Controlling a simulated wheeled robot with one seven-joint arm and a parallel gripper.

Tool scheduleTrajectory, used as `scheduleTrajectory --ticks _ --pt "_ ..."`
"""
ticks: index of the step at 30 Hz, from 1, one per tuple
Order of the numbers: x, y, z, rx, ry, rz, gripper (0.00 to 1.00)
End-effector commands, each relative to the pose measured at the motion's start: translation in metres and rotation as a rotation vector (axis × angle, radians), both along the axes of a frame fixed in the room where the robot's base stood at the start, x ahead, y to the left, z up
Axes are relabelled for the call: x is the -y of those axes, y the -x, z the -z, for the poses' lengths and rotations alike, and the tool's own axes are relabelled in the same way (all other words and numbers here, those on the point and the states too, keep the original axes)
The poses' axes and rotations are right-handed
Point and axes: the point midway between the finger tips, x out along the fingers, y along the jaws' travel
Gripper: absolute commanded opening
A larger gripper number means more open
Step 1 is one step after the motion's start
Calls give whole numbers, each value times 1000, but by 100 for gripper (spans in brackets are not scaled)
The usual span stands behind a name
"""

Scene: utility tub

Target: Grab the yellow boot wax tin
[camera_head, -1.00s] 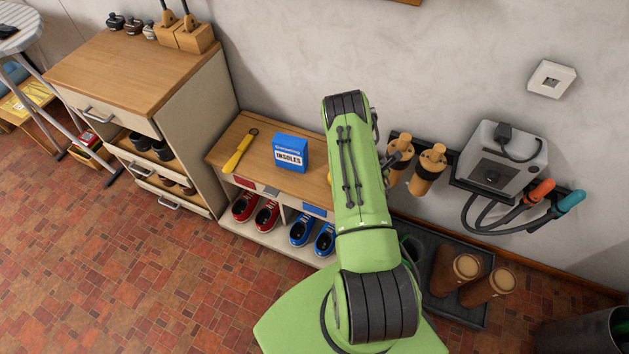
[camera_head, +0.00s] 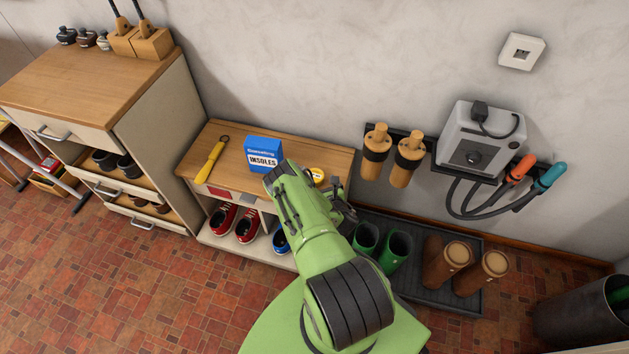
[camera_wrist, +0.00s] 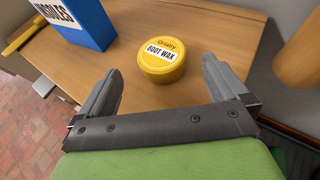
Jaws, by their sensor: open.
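The yellow boot wax tin (camera_wrist: 162,59) is round and flat, with a white label reading "BOOT WAX". It lies on the wooden bench top (camera_wrist: 210,35). In the head view the tin (camera_head: 318,176) shows only partly, behind my arm. My gripper (camera_wrist: 160,80) is open and empty. In the wrist view its two fingers point toward the tin, one to each side, with the tin just ahead of and between the fingertips. I cannot tell the exact gap or height. In the head view the fingers are mostly hidden by my arm.
A blue insoles box (camera_head: 263,154) stands left of the tin. A yellow-handled tool (camera_head: 211,160) lies farther left. Boot-shaped wooden stretchers (camera_head: 407,160) hang on the wall to the right. Shoes (camera_head: 247,225) sit below the bench; green boots (camera_head: 396,252) stand on a dark tray.

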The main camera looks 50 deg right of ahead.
Motion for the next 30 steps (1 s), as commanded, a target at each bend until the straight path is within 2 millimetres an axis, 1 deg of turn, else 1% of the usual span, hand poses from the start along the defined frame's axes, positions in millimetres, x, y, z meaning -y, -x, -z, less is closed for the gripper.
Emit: scheduleTrajectory --ticks 3,7,10,15,17,27,28,30 --pt "9 -18 9 3 3 -5 100" --pt "20 -36 18 3 1 -2 100" --pt "23 -42 19 1 -1 -1 100" --pt "23 -42 18 0 -1 0 100" --pt "23 -42 18 0 -1 0 92" --pt "23 -42 18 0 -1 0 40" --pt "23 -42 18 1 0 0 38" --pt "23 -42 18 1 0 0 38"
